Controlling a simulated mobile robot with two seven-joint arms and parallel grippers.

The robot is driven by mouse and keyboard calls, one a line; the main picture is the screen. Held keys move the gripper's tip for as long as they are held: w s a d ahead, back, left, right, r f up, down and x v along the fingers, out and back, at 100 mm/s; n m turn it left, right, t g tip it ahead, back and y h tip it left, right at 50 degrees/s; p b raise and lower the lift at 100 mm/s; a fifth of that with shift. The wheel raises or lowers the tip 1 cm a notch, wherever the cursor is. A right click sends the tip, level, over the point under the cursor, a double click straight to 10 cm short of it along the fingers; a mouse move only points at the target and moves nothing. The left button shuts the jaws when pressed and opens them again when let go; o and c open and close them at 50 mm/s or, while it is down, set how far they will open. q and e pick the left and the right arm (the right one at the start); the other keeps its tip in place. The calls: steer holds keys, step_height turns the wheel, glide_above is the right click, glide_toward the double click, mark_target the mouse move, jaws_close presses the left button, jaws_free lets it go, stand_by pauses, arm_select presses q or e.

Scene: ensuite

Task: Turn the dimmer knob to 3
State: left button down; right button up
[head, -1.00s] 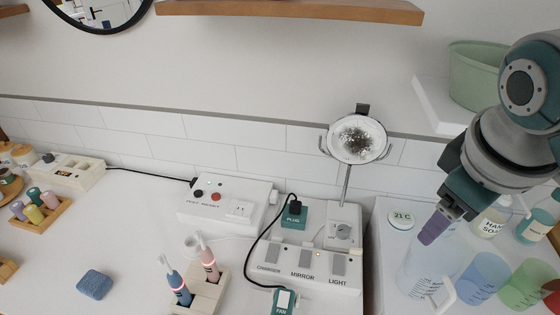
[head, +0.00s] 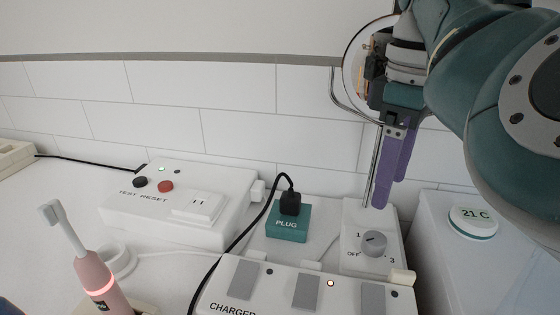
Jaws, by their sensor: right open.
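The dimmer knob (head: 374,243) is a small round grey knob on a white plate (head: 352,214) marked OFF, 1 and 3. A mark across the knob points left, roughly between OFF and 1; its exact setting is hard to read. My right gripper (head: 388,203) hangs above the knob with its two purple fingers pointing down. The fingers are a little apart and empty, and nothing touches the knob. My left gripper is out of view.
A white switch strip (head: 275,289) with grey rockers stands in front of the knob. A teal plug block (head: 288,222) with a black cord is to its left. A white box with a 21 C dial (head: 473,221) is to its right. A round mirror (head: 354,62) stands behind my right gripper.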

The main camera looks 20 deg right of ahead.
mark_target(376, 239)
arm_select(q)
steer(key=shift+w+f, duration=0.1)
arm_select(e)
steer(key=f, duration=0.3)
steer(key=f+b, duration=0.1)
steer(key=f, duration=0.2)
steer(key=f+b, duration=0.1)
steer(key=f, duration=0.2)
steer(key=shift+s+a+f, duration=0.15)
steer(key=shift+s, duration=0.15)
steer(key=shift+f, duration=0.4)
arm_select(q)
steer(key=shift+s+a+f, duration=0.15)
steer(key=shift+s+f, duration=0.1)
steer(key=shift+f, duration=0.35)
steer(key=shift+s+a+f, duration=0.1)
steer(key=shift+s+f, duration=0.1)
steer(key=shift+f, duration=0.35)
arm_select(e)
steer(key=shift+c, duration=0.2)
steer(key=c, duration=0.5)
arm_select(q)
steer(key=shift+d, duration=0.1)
arm_select(e)
jaws_close()
